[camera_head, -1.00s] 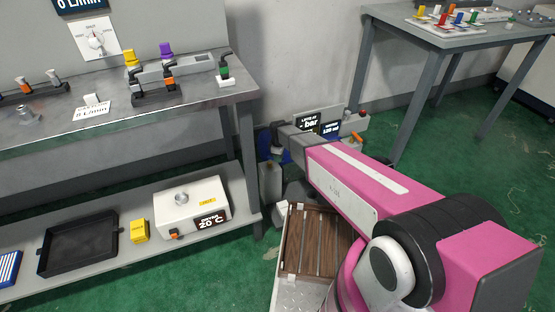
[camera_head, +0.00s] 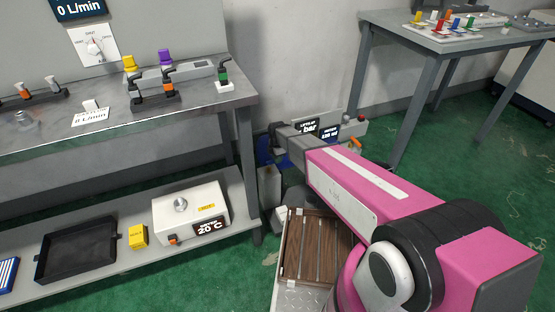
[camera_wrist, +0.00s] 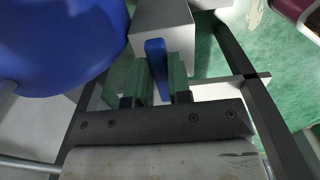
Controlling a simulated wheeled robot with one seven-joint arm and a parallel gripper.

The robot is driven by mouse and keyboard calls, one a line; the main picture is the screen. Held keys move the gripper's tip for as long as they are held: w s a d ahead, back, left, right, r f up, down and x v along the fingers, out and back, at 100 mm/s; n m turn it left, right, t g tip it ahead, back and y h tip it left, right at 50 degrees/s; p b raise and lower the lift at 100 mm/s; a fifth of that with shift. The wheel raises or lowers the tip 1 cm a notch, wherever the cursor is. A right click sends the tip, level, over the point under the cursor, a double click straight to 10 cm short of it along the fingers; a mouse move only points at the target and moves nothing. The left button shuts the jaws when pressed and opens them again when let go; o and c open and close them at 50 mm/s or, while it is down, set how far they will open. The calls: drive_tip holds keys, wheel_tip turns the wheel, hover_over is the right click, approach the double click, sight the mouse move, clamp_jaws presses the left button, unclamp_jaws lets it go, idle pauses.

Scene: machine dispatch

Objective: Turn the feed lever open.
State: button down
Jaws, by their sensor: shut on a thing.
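In the wrist view, a blue lever (camera_wrist: 155,52) sticks out from a light grey block (camera_wrist: 163,22). My gripper (camera_wrist: 160,82) has its two green-padded fingers on either side of the lever and is shut on it. I cannot tell from this view how far the lever is turned. In the head view, my pink arm reaches down toward the floor-level machine, and my gripper and the lever are hidden there.
A large blue rounded body (camera_wrist: 65,40) stands close on the left in the wrist view. Dark frame bars (camera_wrist: 230,50) run beside my gripper. In the head view, a workbench (camera_head: 215,108) stands left and a small table (camera_head: 450,45) stands behind right.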

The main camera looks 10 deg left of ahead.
idle(0.4)
drive_tip(key=c, duration=1)
unclamp_jaws()
drive_tip(key=shift+c, duration=0.2)
drive_tip(key=shift+r, duration=0.1)
wheel_tip(320, 180, up, 11)
drive_tip(key=shift+f, duration=0.2)
drive_tip(key=s+d+r+m, duration=0.2)
drive_tip(key=s+d+m, duration=0.3)
drive_tip(key=d+m, duration=0.3)
drive_tip(key=s+d+r+m, duration=0.3)
drive_tip(key=s+d+m, duration=0.3)
drive_tip(key=d, duration=0.9)
drive_tip(key=s+d+r+m, duration=0.3)
drive_tip(key=s+d+m, duration=0.3)
drive_tip(key=d+m, duration=0.4)
drive_tip(key=shift+s+d, duration=0.25)
drive_tip(key=shift+d, duration=0.45)
